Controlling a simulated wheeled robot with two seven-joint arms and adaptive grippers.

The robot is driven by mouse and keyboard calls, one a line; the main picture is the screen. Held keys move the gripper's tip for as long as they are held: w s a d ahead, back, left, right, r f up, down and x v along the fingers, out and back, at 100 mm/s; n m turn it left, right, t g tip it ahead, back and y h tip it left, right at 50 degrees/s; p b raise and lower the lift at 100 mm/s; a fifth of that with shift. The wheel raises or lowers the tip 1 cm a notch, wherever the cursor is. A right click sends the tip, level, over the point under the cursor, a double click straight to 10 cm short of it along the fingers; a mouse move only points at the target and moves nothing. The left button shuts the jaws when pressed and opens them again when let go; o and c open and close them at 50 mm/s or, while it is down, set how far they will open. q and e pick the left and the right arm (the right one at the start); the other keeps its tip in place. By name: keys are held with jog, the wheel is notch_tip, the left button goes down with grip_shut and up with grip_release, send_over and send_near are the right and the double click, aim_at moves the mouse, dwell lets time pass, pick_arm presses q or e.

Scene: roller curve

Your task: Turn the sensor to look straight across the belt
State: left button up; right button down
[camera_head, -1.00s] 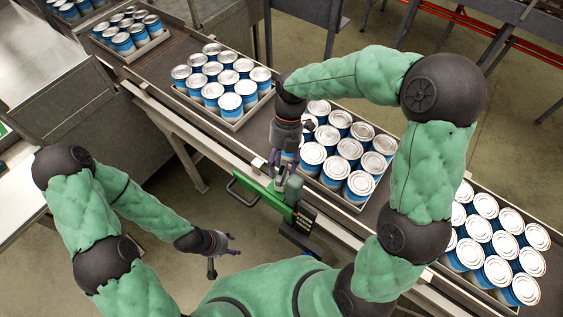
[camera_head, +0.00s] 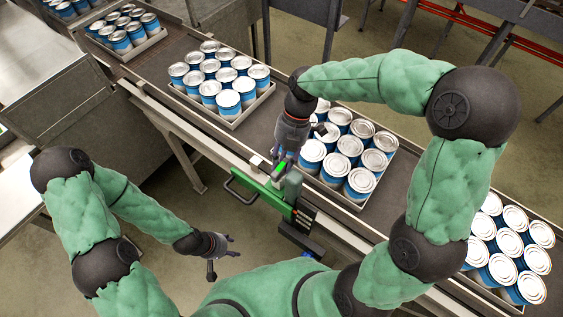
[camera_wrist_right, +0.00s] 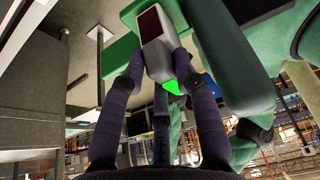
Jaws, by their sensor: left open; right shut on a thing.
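The sensor is a small grey box with a dark red window, seen close in the right wrist view (camera_wrist_right: 155,42). A bright green light shows at its lower end. In the head view only a little of it and the green light (camera_head: 280,168) show beside the belt's near rail. My right gripper (camera_head: 282,160) is shut on the sensor, with its fingers on either side of the box. My left gripper (camera_head: 222,252) is open and empty, low and away from the belt. The sensor's exact facing is hard to tell in the head view.
The belt (camera_head: 265,128) runs diagonally and carries trays of blue-and-white cans; one tray (camera_head: 372,192) is just beyond my right gripper. A green panel (camera_head: 262,192) with a dark handle is at the near rail. Floor is open around my left gripper.

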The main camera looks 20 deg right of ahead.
jog(key=c, duration=0.9)
grip_release()
jog(key=shift+c, duration=0.2)
jog(key=v, duration=1.2)
